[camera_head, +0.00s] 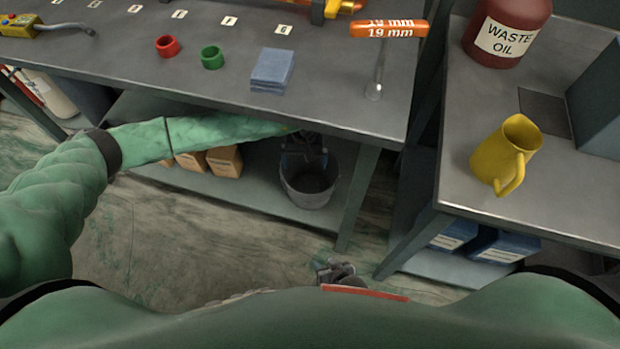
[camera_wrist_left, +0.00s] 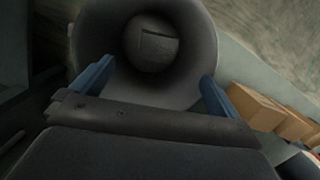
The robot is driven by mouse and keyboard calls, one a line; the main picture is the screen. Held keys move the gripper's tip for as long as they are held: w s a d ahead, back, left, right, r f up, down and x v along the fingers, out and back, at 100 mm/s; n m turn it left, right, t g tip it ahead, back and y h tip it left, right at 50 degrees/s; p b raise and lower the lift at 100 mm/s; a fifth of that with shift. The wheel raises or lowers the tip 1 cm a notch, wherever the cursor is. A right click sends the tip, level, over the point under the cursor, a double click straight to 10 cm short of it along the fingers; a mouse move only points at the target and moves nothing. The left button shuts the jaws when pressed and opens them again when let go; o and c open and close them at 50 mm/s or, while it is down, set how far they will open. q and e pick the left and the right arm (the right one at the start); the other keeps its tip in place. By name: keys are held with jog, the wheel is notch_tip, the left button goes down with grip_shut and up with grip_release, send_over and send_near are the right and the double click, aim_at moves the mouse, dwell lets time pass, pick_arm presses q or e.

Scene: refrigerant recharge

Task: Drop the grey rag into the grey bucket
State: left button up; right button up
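The grey bucket (camera_head: 309,190) stands on the lower shelf under the workbench, with its open mouth up. My left gripper (camera_head: 303,160) reaches under the bench top, just above the bucket's rim. In the left wrist view the gripper (camera_wrist_left: 155,82) is open, its blue fingers wide apart with nothing between them, over the bucket (camera_wrist_left: 190,25). A flat, dark grey patch (camera_wrist_left: 158,46) shows at the bucket's bottom; it may be the grey rag, but I cannot tell for sure. My right gripper (camera_head: 338,270) is low near my body; its fingers are too small to read.
Cardboard boxes (camera_head: 224,161) sit left of the bucket on the lower shelf. The bench top (camera_head: 130,55) is above my left forearm and holds a folded blue-grey cloth stack (camera_head: 272,70), a red ring (camera_head: 167,46) and a green ring (camera_head: 212,57). A yellow jug (camera_head: 503,152) stands on the right table.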

pick_arm(q)
notch_tip(320, 180, up, 8)
jog(key=w, duration=0.1)
jog(key=shift+f, duration=0.15)
jog(key=shift+w, duration=0.1)
dwell(0.4)
